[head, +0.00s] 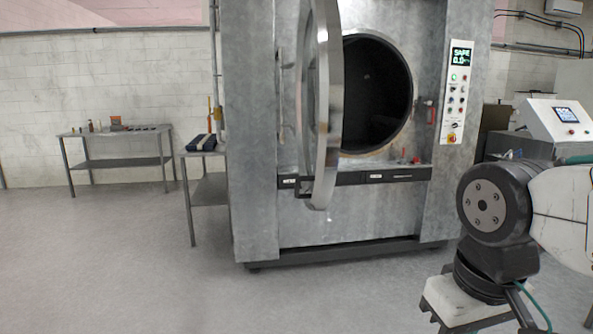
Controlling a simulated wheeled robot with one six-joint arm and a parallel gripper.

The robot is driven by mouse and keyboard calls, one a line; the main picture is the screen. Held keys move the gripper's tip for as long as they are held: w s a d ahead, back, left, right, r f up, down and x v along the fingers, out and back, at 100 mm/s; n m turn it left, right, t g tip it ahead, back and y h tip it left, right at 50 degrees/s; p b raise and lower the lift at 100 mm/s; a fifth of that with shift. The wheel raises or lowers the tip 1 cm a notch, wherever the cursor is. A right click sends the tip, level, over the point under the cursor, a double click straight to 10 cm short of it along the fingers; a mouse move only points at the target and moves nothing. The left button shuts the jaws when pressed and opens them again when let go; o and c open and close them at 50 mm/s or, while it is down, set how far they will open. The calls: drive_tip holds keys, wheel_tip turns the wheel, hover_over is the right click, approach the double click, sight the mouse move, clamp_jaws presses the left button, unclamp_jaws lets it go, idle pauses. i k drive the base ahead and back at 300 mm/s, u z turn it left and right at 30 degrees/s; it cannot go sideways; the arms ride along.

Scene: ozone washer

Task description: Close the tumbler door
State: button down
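The tumbler door (330,95) is a round metal ring door on the front of the large grey washer. It stands open, swung out towards me and seen nearly edge-on, at the left of the opening. The round tumbler opening (376,95) is dark inside, and its left part is hidden behind the door. A red-handled latch (432,112) is at the right of the opening. Part of my arm shows at the lower right, in front of and to the right of the washer. My gripper's fingers do not show.
A control panel (460,92) with a lit display is on the washer's right front. A side table (205,185) stands left of the washer, and a workbench (115,133) is by the back wall. A white console (556,121) is at the right. The floor at left and front is clear.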

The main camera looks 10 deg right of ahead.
sight(320, 131)
drive_tip(key=u, duration=0.25)
drive_tip(key=i, duration=1.3)
drive_tip(key=z, duration=0.35)
